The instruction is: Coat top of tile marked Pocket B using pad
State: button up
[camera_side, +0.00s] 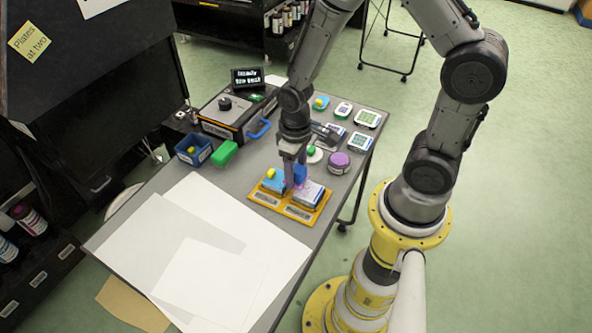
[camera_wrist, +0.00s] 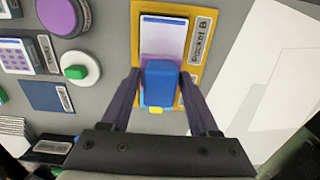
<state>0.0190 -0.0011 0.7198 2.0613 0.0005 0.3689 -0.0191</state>
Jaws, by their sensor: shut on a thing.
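My gripper (camera_side: 293,180) is shut on a blue pad (camera_wrist: 160,84); the two dark fingers (camera_wrist: 160,76) flank it in the wrist view. The tile at Pocket B (camera_wrist: 164,36) has a pale top with a blue edge and lies in the yellow tray (camera_wrist: 194,14). Part of its top next to the pad looks purple. The pad is over the near end of this tile, covering part of it; I cannot tell whether they touch. In the side view the tile (camera_side: 309,194) sits in the tray's right pocket, beside the fingers.
A blue piece with a yellow knob (camera_side: 270,175) occupies the tray's left pocket. A purple round lid (camera_side: 340,160), a white disc with a green knob (camera_wrist: 76,72) and several small tiles stand behind. White sheets (camera_side: 190,250) cover the front left of the table.

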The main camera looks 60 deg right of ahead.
aim_at(320, 195)
jog(key=shift+f, duration=1)
jog(key=shift+s+r, duration=0.1)
jog(key=shift+s, duration=3.15)
jog(key=shift+s+f, duration=0.15)
jog(key=shift+f, duration=0.05)
jog(key=shift+c, duration=0.6)
jog(key=shift+w, duration=3.4)
jog(key=shift+r, duration=0.1)
